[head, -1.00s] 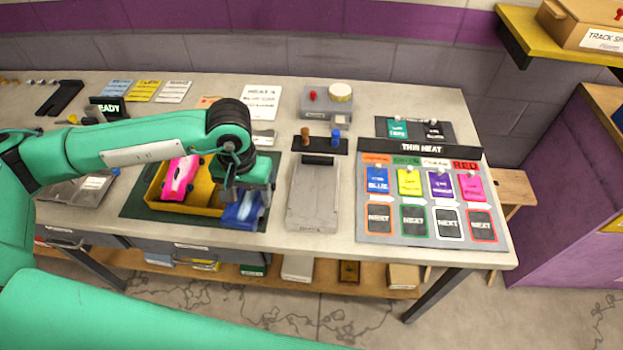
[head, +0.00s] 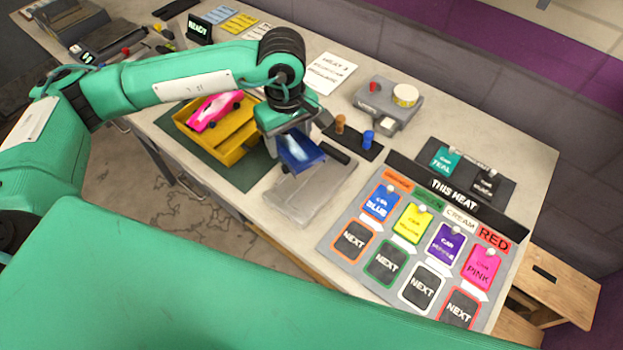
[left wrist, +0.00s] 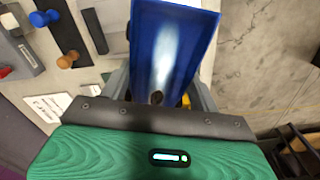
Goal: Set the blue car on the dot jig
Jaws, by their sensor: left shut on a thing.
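The blue car (head: 302,153) is held in my left gripper (head: 284,136), which is shut on it. In the left wrist view the blue car (left wrist: 172,50) juts out beyond the gripper. In the head view the car hangs over the far left part of a flat grey plate with a black bar, which looks like the dot jig (head: 308,196). I cannot tell whether the car touches it. The wrist view shows the black bar (left wrist: 94,30) beside the car; the car hides most of the plate. My right gripper is not in view.
A yellow tray (head: 222,153) with a pink car (head: 214,110) stands left of the plate on a green mat. A black strip with brown and blue knobs (head: 352,142) lies behind. The heat board (head: 338,270) is at the right, close to the plate.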

